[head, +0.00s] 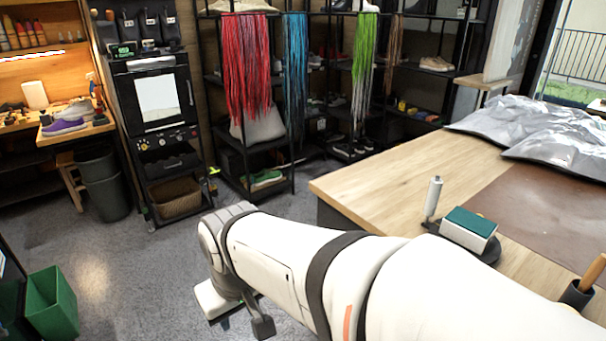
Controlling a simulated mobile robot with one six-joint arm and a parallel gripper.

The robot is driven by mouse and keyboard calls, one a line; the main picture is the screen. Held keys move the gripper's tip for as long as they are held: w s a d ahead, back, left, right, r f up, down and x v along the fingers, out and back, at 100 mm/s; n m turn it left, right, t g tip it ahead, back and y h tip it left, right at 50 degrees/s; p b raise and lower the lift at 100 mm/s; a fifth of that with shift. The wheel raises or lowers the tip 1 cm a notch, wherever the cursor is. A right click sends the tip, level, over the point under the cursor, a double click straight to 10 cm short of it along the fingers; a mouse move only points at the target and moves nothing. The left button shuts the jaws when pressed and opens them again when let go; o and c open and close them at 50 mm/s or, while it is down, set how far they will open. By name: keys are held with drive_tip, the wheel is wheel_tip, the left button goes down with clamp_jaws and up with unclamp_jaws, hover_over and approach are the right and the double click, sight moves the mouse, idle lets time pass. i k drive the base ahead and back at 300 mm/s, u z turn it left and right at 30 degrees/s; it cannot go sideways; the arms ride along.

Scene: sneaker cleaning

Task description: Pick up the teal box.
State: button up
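A small white box with a teal top (470,222) sits on the wooden table (385,180) at the right, over a dark rounded base. A larger green open bin (52,303) stands on the floor at the lower left. My white arm crosses the lower middle, and its left end is over the floor, left of the table and well apart from the teal-topped box. Dark and white parts show below that end, partly hidden by the arm. I cannot make out fingertips there, or whether the gripper is open or shut.
A white roller-like handle (432,198) stands upright just left of the teal-topped box. A dark cup with a wooden handle (578,295) is at the right edge. Silver sheets (530,125) and a brown mat (540,205) cover part of the table. The floor left of my arm is clear.

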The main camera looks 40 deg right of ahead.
sight(472, 231)
drive_tip(key=i, duration=0.65)
drive_tip(key=z, duration=2.95)
drive_tip(key=i, duration=0.5)
drive_tip(key=z, duration=0.05)
